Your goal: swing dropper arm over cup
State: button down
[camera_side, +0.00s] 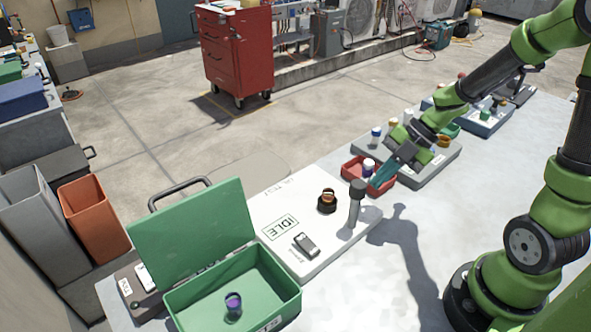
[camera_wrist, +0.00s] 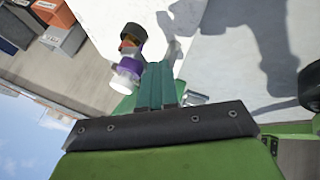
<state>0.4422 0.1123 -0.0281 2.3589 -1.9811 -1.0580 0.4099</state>
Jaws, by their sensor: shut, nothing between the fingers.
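A dark round holder with an amber piece (camera_side: 327,203), possibly the cup, stands left of the post. In the wrist view, the shut fingers (camera_wrist: 156,77) are beside a purple-and-white object (camera_wrist: 127,72).
The board carries an IDLE label (camera_side: 281,227) and a small grey device (camera_side: 306,244). An open green box (camera_side: 290,298) with a purple-topped item (camera_side: 233,303) is at the front left. A grey rack with several vials (camera_side: 445,165) lies behind my gripper.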

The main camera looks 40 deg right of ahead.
aim_at(363, 169)
jog(key=shift+w+n, duration=0.25)
jog(key=shift+n, duration=0.15)
jog(key=shift+w+n+g+y, duration=0.3)
jog(key=shift+w+n+g, duration=0.5)
jog(key=shift+n+g, duration=0.3)
jog(key=w+n+g, duration=0.1)
jog(key=n, duration=0.1)
jog(key=w+a+n+g, duration=0.1)
jog(key=shift+w+n, duration=0.1)
jog(key=shift+n, duration=0.3)
jog(key=shift+w+a+n+g+h, duration=0.25)
jog(key=shift+w+a+n+g, duration=0.3)
jog(key=shift+n, duration=0.5)
jog(key=shift+w+a+n+g+h, duration=0.35)
jog(key=shift+n+g, duration=0.35)
jog(key=shift+n, duration=0.4)
jog(key=shift+w+a+n+g+h, duration=0.2)
jog(key=shift+w+a+n+g, duration=0.35)
jog(key=shift+n, duration=0.5)
jog(key=shift+s, duration=0.1)
jog(key=shift+d, duration=0.15)
